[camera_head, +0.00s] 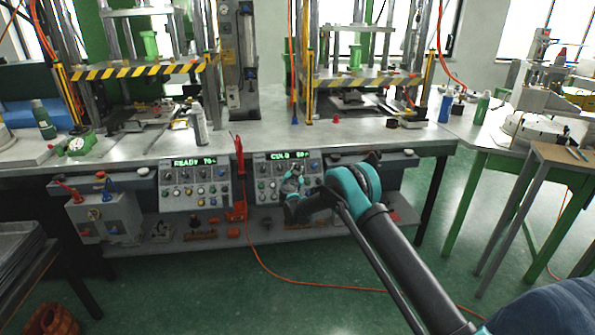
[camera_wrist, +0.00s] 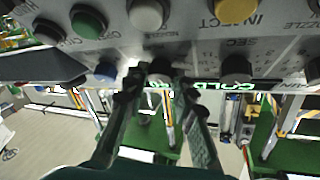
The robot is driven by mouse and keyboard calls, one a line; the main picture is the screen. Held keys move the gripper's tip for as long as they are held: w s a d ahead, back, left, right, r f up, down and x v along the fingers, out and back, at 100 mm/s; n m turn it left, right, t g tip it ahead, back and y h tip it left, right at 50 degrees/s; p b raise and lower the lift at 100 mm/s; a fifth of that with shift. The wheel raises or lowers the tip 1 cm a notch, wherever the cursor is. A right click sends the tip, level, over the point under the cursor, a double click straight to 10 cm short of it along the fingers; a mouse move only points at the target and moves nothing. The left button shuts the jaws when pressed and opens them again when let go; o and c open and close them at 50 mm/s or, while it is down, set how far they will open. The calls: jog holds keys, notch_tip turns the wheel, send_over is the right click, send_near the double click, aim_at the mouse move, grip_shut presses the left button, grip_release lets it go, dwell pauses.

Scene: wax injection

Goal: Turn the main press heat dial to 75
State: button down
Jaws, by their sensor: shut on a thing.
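Two press control panels hang below the bench edge in the head view. The left panel (camera_head: 194,186) has a green display reading READY and about 70. The right panel (camera_head: 268,190) has a display reading COLD (camera_head: 287,155) and a number too small to read surely. My gripper (camera_head: 292,180) is in front of the right panel and covers part of its knobs. In the upside-down wrist view, my gripper (camera_wrist: 159,84) is shut on a dark round dial (camera_wrist: 160,69), one finger on each side. The dial's scale and pointer are hidden.
In the wrist view, a grey knob (camera_wrist: 236,68) and a blue button (camera_wrist: 106,70) flank the held dial. A white button (camera_wrist: 146,13) and a yellow button (camera_wrist: 236,9) lie farther along the panel. A red-handled part (camera_head: 239,160) hangs between the panels.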

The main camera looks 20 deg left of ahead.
jog(key=m+h, duration=0.1)
jog(key=m, duration=0.1)
jog(key=m+h, duration=0.2)
jog(key=m+g+h, duration=0.1)
jog(key=m, duration=0.2)
jog(key=shift+a+r+h, duration=0.2)
jog(key=shift+a+h, duration=0.2)
jog(key=m+g+h, duration=0.1)
jog(key=m, duration=0.1)
jog(key=m+g+h, duration=0.1)
jog(key=m, duration=0.2)
jog(key=shift+w+a+r+g+h, duration=0.1)
jog(key=shift+a+r+g+h, duration=0.1)
jog(key=shift+g+h, duration=0.15)
jog(key=shift+d+m+g, duration=0.1)
jog(key=shift+m+g, duration=0.15)
jog(key=shift+m, duration=0.15)
jog(key=c, duration=1.2)
grip_release()
jog(key=v, duration=1.2)
